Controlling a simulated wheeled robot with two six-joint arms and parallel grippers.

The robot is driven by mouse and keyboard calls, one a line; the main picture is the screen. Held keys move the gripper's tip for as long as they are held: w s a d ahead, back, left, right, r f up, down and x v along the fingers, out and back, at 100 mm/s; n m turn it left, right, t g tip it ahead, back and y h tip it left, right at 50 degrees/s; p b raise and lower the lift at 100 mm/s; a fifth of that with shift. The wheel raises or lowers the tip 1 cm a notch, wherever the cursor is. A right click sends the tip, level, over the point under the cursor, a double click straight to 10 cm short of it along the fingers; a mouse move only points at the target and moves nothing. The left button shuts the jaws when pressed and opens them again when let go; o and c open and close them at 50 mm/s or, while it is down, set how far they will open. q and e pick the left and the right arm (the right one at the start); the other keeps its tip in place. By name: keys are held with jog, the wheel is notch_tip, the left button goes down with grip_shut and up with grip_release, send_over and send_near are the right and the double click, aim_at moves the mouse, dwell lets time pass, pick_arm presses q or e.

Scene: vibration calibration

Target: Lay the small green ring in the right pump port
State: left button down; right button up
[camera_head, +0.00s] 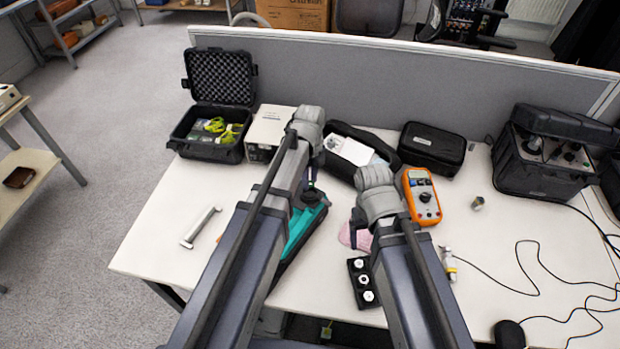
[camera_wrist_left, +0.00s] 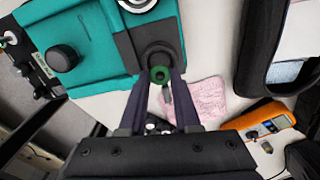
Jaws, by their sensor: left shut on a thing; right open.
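The small green ring (camera_wrist_left: 153,75) is between the fingertips of my left gripper (camera_wrist_left: 160,77), which is shut on it. The ring is seen over the near edge of a dark round port (camera_wrist_left: 160,55) in a black block on the teal pump (camera_wrist_left: 95,45); I cannot tell whether it touches. A second, pale round fitting shows at the top edge of that view. In the head view the teal pump (camera_head: 303,232) is partly hidden by my left arm, with my left gripper (camera_head: 313,193) over it; the ring is hidden there. My right gripper (camera_head: 356,228) is open near the pink cloth (camera_head: 346,236).
A black block with white round parts (camera_head: 359,265) lies right of the pump. An orange multimeter (camera_head: 421,197), black cases and a white box (camera_head: 268,130) stand behind. A silver bar (camera_head: 201,228) lies left. Cables cross the table's right; its left front is clear.

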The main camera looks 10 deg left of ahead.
pick_arm(q)
jog(key=shift+f+b, duration=1.45)
jog(key=shift+f, duration=0.2)
jog(key=c, duration=0.5)
grip_release()
jog(key=shift+c, duration=0.2)
jog(key=shift+r, duration=0.15)
notch_tip(320, 180, up, 8)
jog(key=p, duration=0.8)
jog(key=shift+f, duration=0.2)
